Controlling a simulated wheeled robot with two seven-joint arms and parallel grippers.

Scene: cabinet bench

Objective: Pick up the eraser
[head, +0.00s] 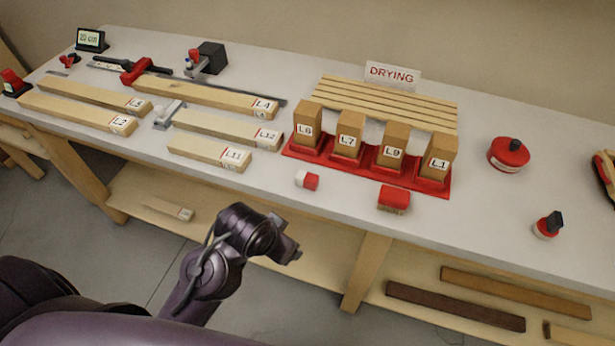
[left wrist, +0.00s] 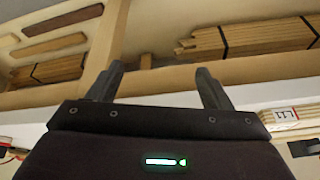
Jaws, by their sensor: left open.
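The eraser (head: 307,180) is a small block, white on its left part and red on its right. It lies on the bench top near the front edge, in front of the red block holder. My left gripper (head: 292,248) is in front of the bench and below the eraser in the head view, apart from it. In the left wrist view my left gripper (left wrist: 158,80) has its two fingers spread with nothing between them. The eraser does not show clearly in that view. My right gripper is in neither view.
A red brush (head: 394,200) lies right of the eraser. The red holder (head: 430,183) with upright labelled blocks stands behind. Labelled wooden bars, including L11 (head: 209,151), lie to the left. A round red container (head: 508,154) is at right. Boards rest on the lower shelf (head: 400,270).

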